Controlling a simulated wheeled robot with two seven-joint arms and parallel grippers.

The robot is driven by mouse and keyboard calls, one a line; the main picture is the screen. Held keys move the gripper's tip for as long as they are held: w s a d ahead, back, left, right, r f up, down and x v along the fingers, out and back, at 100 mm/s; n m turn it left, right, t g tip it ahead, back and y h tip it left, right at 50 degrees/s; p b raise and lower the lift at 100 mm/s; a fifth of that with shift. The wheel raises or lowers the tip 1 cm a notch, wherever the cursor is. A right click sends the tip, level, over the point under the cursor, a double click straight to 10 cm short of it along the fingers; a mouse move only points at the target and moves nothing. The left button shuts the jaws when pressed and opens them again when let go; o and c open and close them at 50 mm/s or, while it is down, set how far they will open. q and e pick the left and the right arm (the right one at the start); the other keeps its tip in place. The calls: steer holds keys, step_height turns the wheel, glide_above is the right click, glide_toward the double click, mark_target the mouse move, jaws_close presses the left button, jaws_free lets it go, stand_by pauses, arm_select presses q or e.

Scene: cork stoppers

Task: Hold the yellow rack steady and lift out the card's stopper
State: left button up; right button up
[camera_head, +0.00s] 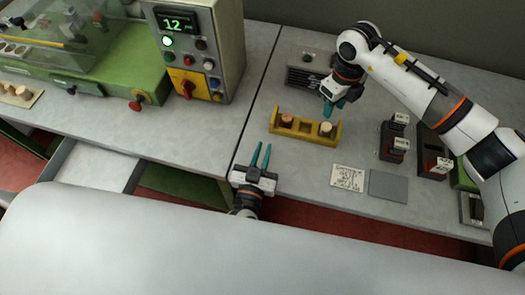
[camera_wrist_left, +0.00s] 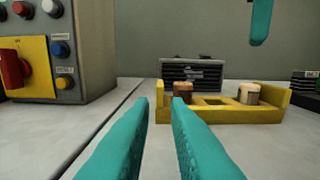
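The yellow rack (camera_head: 305,138) stands on the grey bench. It holds a brown stopper (camera_head: 287,120) at its left and a paler stopper (camera_head: 326,129) at its right, with an empty square hole between them in the left wrist view. The white card (camera_head: 347,178) lies in front of the rack; its print is too small to read. My left gripper (camera_head: 260,152) is open and empty, in front and left of the rack, not touching it. My right gripper (camera_head: 334,107) is above and behind the rack's right end, its teal fingers apart and empty.
A dark grey vented box (camera_head: 302,80) stands behind the rack. Black labelled blocks (camera_head: 393,142) stand to the right. A grey plate (camera_head: 388,185) lies beside the card. A control box (camera_head: 195,50) with a red knob stands at the left. Bench between is clear.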

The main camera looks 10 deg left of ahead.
mark_target(271, 125)
arm_select(q)
steer(key=w, duration=1.2)
steer(key=shift+d, duration=0.35)
jaws_close()
